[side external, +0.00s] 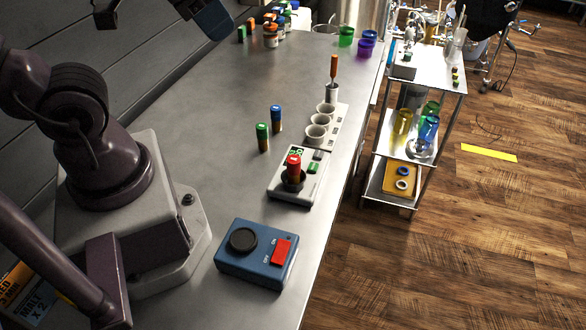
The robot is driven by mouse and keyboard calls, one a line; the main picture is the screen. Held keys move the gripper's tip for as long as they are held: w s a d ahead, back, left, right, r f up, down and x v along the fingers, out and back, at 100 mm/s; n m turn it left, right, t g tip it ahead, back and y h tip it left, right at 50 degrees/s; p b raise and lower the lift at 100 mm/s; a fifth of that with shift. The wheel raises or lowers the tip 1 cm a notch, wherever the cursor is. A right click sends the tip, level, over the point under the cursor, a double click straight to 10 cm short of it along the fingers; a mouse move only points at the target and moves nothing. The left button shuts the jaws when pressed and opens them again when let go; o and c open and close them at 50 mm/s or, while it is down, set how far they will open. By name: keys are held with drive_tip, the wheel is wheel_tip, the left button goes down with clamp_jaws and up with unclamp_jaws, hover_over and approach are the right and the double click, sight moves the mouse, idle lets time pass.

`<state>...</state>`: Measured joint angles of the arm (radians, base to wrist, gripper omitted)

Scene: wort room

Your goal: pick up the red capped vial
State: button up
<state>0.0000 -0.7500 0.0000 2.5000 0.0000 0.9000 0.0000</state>
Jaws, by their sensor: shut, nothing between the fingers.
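The red capped vial (294,167) stands upright in the dark round socket of a small pale device (290,195) in the middle of the steel bench. Its red cap and upper body show; its lower part is hidden in the socket. My arm's base and lower links fill the left side of the side external view. I cannot make out my gripper's fingers in this view. No gripper shows at the vial.
A green capped vial (262,137) and a blue capped vial (276,119) stand behind the device. A rack of pale cups (317,133) with an orange-handled tool (333,70) lies beyond. A blue box (256,254) with a red switch is in front. Bare bench (205,115) lies left.

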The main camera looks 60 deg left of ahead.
sight(292, 155)
drive_tip(key=o, duration=1)
drive_tip(key=shift+c, duration=0.2)
